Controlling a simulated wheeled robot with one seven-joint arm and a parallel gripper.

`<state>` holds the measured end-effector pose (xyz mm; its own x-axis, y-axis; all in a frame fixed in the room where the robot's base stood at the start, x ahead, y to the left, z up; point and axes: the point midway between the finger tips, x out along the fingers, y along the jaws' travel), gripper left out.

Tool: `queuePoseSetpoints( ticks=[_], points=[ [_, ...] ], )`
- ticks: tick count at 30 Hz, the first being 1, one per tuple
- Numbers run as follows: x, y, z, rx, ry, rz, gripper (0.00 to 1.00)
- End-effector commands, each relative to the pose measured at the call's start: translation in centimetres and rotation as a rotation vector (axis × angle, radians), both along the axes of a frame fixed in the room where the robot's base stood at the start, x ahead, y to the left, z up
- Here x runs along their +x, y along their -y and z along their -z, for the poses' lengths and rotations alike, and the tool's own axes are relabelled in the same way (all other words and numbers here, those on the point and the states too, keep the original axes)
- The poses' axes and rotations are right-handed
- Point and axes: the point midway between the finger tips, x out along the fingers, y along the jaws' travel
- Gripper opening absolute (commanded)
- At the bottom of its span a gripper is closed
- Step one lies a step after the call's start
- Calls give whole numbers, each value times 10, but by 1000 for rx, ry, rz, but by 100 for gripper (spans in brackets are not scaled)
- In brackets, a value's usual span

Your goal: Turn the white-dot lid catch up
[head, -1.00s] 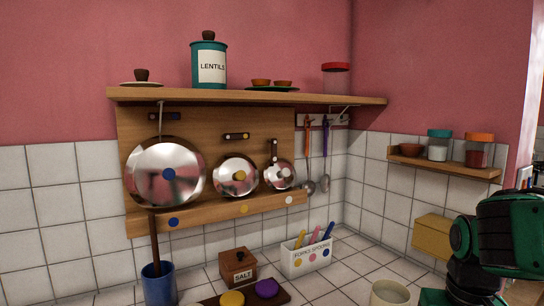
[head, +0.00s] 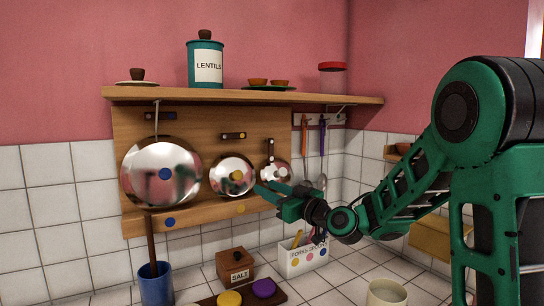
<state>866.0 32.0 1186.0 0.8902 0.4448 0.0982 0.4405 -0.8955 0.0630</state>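The white-dot lid (head: 275,174) is the smallest of three shiny lids on the wooden rack, at the right. Its dark catch (head: 270,149) stands vertical at the lid's top edge, with its lower end near or over the rim. My gripper (head: 266,192) is in front of the rack, just below this lid in the picture. It covers the lid's lower part and the white dot on the rail. I see no contact with the catch. The fingers are small and seen at an angle, so their opening is unclear.
The yellow-dot lid (head: 232,175) and blue-dot lid (head: 161,173) hang to the left, with horizontal catches above them. The shelf (head: 240,95) juts out above. Ladles hang right of the rack. A white utensil box (head: 303,261) and salt box (head: 235,266) stand below.

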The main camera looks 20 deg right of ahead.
Motion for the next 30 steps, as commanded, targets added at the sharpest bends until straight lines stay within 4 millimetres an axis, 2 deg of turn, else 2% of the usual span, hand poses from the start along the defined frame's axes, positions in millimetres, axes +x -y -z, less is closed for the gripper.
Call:
queuePoseSetpoints(
  ticks=[1, 6, 10, 17, 30],
  points=[
    [10, 13, -9, 36, 55, 33, 36],
    [26, 52, -37, 126, 202, 138, 36],
    [30, 68, -45, 156, 245, 182, 36],
    [40, 67, -52, 160, 255, 186, 36],
    [92, 53, -74, 159, 255, 186, 36]
  ],
)
